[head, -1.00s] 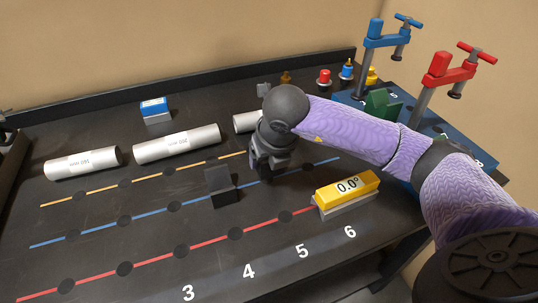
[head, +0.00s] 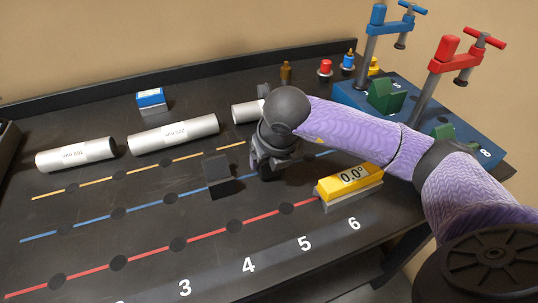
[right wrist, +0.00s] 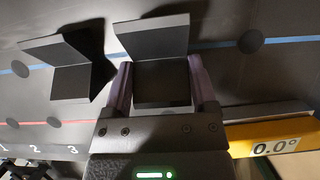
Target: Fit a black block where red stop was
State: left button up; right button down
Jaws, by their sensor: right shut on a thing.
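My right gripper (right wrist: 160,90) is shut on an L-shaped black block (right wrist: 162,82) in the right wrist view, one finger on each side of it. In the head view the right gripper (head: 265,170) is low over the table near the blue line, and its arm hides the held block. I cannot tell whether that block touches the table. A second black block (head: 217,170) stands on the blue line just left of the gripper; it also shows in the right wrist view (right wrist: 70,82). No red stop shows on the red line (head: 215,233). My left gripper is not in view.
A yellow level (head: 349,182) reading 0.0° lies at the right end of the red line. White cylinders (head: 173,134) and a blue-topped block (head: 150,101) are behind. Blue and red clamps (head: 450,62) stand at the back right. The front left of the table is clear.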

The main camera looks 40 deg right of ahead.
jog(key=shift+f+b, duration=0.7)
jog(key=shift+f, duration=0.1)
grip_release()
